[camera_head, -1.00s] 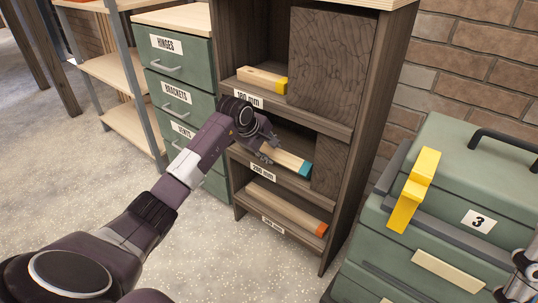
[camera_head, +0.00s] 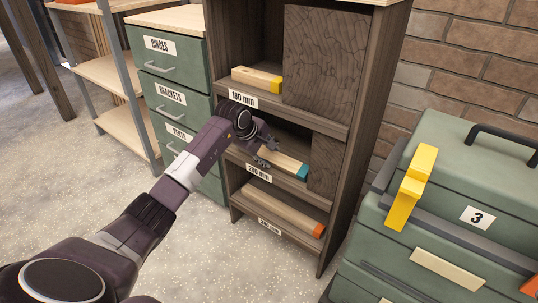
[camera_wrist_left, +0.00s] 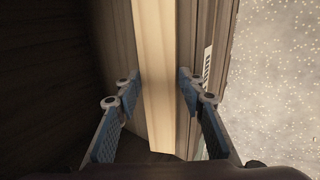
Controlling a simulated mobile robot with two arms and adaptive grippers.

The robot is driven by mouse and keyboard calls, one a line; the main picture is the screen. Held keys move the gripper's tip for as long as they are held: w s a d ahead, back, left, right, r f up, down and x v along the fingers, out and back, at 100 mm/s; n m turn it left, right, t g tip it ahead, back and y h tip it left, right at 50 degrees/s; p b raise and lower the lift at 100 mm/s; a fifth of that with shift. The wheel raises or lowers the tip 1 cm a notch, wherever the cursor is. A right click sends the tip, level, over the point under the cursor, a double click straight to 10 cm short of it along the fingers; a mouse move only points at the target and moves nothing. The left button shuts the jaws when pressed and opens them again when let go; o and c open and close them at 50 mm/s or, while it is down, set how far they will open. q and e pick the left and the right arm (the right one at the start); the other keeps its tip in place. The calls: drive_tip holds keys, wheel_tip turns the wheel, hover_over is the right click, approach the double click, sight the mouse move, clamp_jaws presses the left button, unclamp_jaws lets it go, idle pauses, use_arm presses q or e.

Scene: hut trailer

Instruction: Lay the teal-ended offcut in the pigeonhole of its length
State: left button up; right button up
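The teal-ended offcut (camera_head: 283,162) is a pale wood bar with its teal end (camera_head: 302,172) at the right. It is in the middle pigeonhole, near its front edge, above a label (camera_head: 258,173) that seems to read 280 mm. I cannot tell whether it rests on the floor of the pigeonhole. My left gripper (camera_head: 264,159) is at the offcut's left part. The gripper hides the offcut's left end in the head view. My right gripper is not in view.
A yellow-ended offcut (camera_head: 258,79) lies in the 180 mm pigeonhole above, an orange-ended one (camera_head: 290,216) in the lowest. Dark wood blocks (camera_head: 325,60) fill the right of the upper two. Green drawers (camera_head: 170,65) stand left, a green toolbox (camera_head: 440,215) right.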

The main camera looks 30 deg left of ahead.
use_arm(q)
drive_tip(key=o, duration=0.3)
